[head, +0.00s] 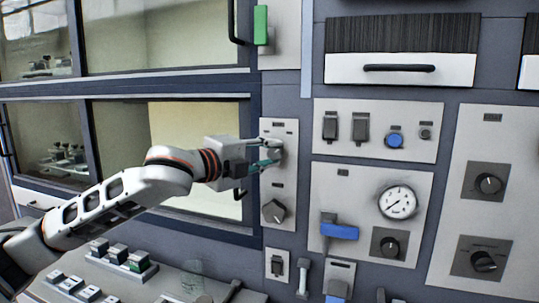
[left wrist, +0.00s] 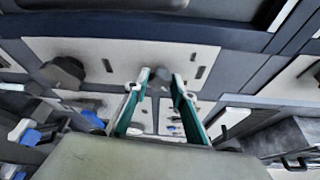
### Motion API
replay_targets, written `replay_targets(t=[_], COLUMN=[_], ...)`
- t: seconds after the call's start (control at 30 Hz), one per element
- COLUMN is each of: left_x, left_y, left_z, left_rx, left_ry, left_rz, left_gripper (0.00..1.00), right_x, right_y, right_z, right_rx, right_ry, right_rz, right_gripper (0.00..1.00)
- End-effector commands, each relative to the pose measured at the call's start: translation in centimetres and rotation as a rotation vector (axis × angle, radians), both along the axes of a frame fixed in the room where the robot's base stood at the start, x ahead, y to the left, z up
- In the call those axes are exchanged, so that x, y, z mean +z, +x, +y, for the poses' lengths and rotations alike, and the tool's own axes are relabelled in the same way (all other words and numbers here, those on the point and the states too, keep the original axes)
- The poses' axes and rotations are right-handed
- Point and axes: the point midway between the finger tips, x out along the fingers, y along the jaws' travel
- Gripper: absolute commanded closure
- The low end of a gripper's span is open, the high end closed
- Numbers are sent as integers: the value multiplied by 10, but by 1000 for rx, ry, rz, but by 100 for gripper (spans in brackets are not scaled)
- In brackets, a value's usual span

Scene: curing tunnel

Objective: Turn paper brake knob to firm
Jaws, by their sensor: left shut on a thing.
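My left gripper (head: 270,155) reaches in from the left to a narrow light panel (head: 290,187) beside the window. Its teal fingers are shut on a small grey knob (head: 278,148) in the panel's upper part, partly hidden by the fingers. In the left wrist view, the fingertips (left wrist: 160,80) stand on either side of this knob (left wrist: 162,73). A larger dark knob (head: 273,211) sits lower on the same panel, and it also shows in the left wrist view (left wrist: 65,73). Labels are too small to read, so I cannot tell which knob is the paper brake. My right gripper is not in view.
To the right are panels with switches, a blue button (head: 395,140), a round gauge (head: 397,202), a blue-handled lever (head: 339,232) and dark knobs (head: 488,185). A dark window handle (head: 238,198) is just below my gripper. A sloped console (head: 170,280) with buttons lies below.

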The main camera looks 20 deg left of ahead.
Motion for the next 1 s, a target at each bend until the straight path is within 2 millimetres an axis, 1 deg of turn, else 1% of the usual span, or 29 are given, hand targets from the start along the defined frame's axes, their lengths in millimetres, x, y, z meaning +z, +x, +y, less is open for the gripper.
replay_targets(t=[0.37, 0.4, 0.43, 0.47, 0.83, 0.93, 1.0], left_x=[0, 0, 0, 0, 0, 1, 2], left_y=[0, 0, 0, 0, -2, -9, -18], left_z=[0, 0, 0, 0, 1, 5, 9], left_rx=[1, 1, 1, 1, 0, 2, 1], left_ry=[6, 6, 6, 6, 5, 5, 6], left_rz=[-1, -1, -1, -1, -1, -1, -2], left_gripper=[96, 70, 62, 58, 58, 58, 58], right_x=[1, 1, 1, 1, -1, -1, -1], right_y=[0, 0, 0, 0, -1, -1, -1], right_z=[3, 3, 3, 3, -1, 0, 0], right_rx=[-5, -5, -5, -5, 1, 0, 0], right_ry=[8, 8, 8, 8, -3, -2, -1], right_rz=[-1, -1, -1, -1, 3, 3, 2], right_gripper=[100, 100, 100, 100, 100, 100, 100])
